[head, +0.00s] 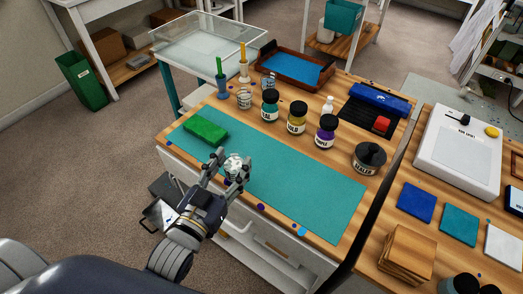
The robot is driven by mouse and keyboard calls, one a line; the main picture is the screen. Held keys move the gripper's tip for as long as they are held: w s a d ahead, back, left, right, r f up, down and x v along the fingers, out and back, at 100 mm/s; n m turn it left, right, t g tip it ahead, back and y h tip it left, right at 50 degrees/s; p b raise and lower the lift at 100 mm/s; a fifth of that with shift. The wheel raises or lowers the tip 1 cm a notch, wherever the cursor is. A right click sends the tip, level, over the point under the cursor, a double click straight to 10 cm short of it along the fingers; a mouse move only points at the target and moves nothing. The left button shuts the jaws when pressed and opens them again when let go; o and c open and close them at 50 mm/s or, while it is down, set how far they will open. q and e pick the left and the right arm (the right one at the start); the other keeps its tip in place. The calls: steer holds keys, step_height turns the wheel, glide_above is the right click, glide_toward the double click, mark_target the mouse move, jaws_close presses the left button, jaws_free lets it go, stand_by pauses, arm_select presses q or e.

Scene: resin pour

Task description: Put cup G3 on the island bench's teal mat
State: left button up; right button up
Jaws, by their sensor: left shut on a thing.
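My left gripper (229,166) is shut on a small clear cup (234,160). The cup shows between the fingertips, in front of the teal mat (290,192) near its front edge. I cannot tell whether the cup touches the mat or hangs above it. Its label is not readable, so I cannot tell whether it is G3. The mat lies along the front of the wooden island bench (334,251). My right gripper is not in view.
A green block (206,131) lies on the mat's left part. Behind the mat stand two other clear cups (244,99) (268,83), teal, gold and violet jars (297,118), and a sealer tin (369,158). The mat's right part is clear.

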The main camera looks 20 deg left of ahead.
arm_select(q)
steer(key=w+d, duration=0.1)
steer(key=w, duration=0.2)
steer(key=w+d+p, duration=0.1)
steer(key=w+d, duration=0.1)
steer(key=w, duration=0.1)
steer(key=w+d+f, duration=0.1)
steer(key=w, duration=0.1)
steer(key=shift+w+d, duration=0.35)
steer(key=shift+w, duration=0.05)
steer(key=shift+w+d, duration=0.1)
steer(key=shift+w, duration=0.05)
step_height(320, 180, down, 3)
steer(key=shift+f+p, duration=0.2)
steer(key=shift+p, duration=0.1)
steer(key=shift+f, duration=0.2)
steer(key=o, duration=0.8)
steer(key=shift+o, duration=0.2)
